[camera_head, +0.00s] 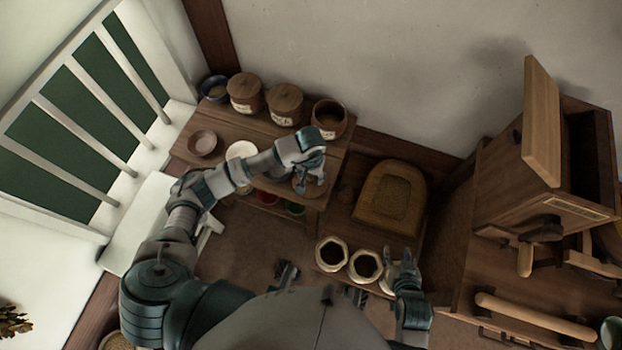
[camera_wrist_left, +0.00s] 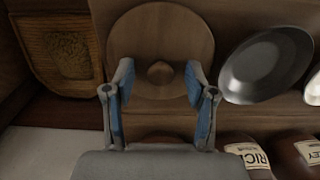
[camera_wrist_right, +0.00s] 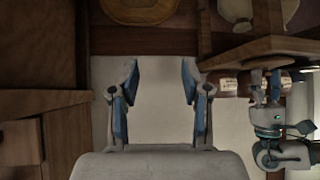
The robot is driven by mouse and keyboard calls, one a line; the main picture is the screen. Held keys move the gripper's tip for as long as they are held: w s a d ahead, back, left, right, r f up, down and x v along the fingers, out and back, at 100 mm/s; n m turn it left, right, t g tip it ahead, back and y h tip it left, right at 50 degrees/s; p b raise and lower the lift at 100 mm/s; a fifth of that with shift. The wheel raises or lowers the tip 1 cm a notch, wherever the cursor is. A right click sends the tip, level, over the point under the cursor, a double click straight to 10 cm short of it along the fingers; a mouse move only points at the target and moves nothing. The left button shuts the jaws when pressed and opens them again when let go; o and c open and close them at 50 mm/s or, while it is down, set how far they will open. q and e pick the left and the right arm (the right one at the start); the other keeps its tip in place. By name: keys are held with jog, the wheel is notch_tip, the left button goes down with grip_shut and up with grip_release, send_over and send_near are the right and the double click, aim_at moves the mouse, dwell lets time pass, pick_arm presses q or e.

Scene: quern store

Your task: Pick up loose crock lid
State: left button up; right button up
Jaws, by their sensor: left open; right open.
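The loose crock lid (camera_wrist_left: 160,32) is a round wooden disc with a small central knob (camera_wrist_left: 160,71), lying on the wooden shelf in the left wrist view. My left gripper (camera_wrist_left: 159,78) is open above it, with the knob showing between its two fingers; contact cannot be told. In the head view my left gripper (camera_head: 311,188) hides most of the lid. An open crock without a lid (camera_head: 329,115) stands behind it, beside two lidded crocks (camera_head: 245,90) (camera_head: 285,102). My right gripper (camera_head: 403,268) is open and empty near two pale-rimmed jars.
A grey plate (camera_wrist_left: 265,65) lies close beside the lid. A pinkish bowl (camera_head: 202,143) and a dark blue bowl (camera_head: 215,88) are at the shelf's left. A wooden tray of grain (camera_head: 390,195) is to the right. The pale-rimmed jars (camera_head: 332,253) stand in front. A wooden mill cabinet (camera_head: 540,180) fills the right.

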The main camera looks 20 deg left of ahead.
pick_arm(q)
jog(key=shift+a, duration=0.15)
grip_shut()
